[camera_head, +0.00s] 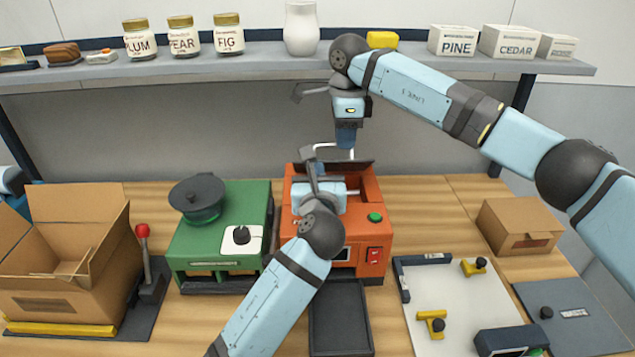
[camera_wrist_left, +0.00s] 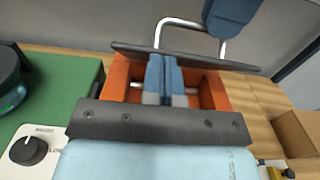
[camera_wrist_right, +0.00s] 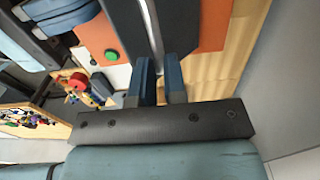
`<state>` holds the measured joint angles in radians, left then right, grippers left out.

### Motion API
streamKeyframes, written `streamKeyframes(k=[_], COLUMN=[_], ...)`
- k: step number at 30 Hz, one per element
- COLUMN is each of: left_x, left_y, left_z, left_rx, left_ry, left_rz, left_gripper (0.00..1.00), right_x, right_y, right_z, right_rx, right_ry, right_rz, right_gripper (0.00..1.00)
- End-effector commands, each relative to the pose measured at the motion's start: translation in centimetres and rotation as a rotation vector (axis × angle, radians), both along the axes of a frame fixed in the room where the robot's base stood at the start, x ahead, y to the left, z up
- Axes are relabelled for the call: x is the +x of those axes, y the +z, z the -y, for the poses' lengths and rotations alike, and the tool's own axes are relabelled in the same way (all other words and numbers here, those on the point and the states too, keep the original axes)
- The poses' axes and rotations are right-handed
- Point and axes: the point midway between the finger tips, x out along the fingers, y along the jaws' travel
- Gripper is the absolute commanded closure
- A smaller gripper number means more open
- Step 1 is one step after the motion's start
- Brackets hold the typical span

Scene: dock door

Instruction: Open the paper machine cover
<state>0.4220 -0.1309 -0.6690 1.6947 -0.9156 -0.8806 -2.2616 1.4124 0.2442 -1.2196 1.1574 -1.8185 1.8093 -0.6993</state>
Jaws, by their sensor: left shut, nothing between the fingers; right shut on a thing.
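The orange paper machine (camera_head: 372,232) stands mid-table, with a green button and a red switch. Its dark cover (camera_head: 347,165) is raised and tilted at the back, leaving the top open. The cover also shows in the left wrist view (camera_wrist_left: 185,56). A bent metal handle (camera_wrist_left: 190,24) is fixed to it. My right gripper (camera_head: 347,143) is shut on this handle above the cover; its fingers close on the bar in the right wrist view (camera_wrist_right: 157,82). My left gripper (camera_head: 338,190) is shut and empty over the opening, below the cover; its fingertips are partly hidden in the head view.
A green machine (camera_head: 215,245) with a dark pot stands to the left, beside a red-knobbed lever (camera_head: 143,240) and an open carton (camera_head: 65,275). A white board (camera_head: 450,310) and a small box (camera_head: 520,228) are to the right. A loaded shelf (camera_head: 270,55) runs behind.

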Motion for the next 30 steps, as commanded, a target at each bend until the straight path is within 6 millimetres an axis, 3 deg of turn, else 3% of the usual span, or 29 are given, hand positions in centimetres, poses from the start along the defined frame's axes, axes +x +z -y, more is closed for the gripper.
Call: streamKeyframes(k=[21,22,24,30], left_x=[1.2,1.2,1.3,1.1], left_y=[1.4,1.4,1.4,1.3], left_z=[-0.2,-0.2,-0.2,-0.1], left_rx=[-0.001,-0.001,-0.001,0.000], left_ry=[0.003,0.003,0.003,0.001], left_rz=[0.003,0.003,0.004,0.002], left_gripper=[1.00,1.00,1.00,1.00], right_x=[-0.2,-0.3,-0.3,-0.1], right_y=[-0.5,-0.5,-0.5,-0.4], right_z=[-0.1,-0.1,-0.2,-0.1], right_rx=[-0.003,-0.003,-0.003,-0.002], right_ry=[0.005,0.005,0.006,0.003], right_rz=[-0.010,-0.011,-0.012,-0.007], right_gripper=[1.00,0.83,0.67,0.64])
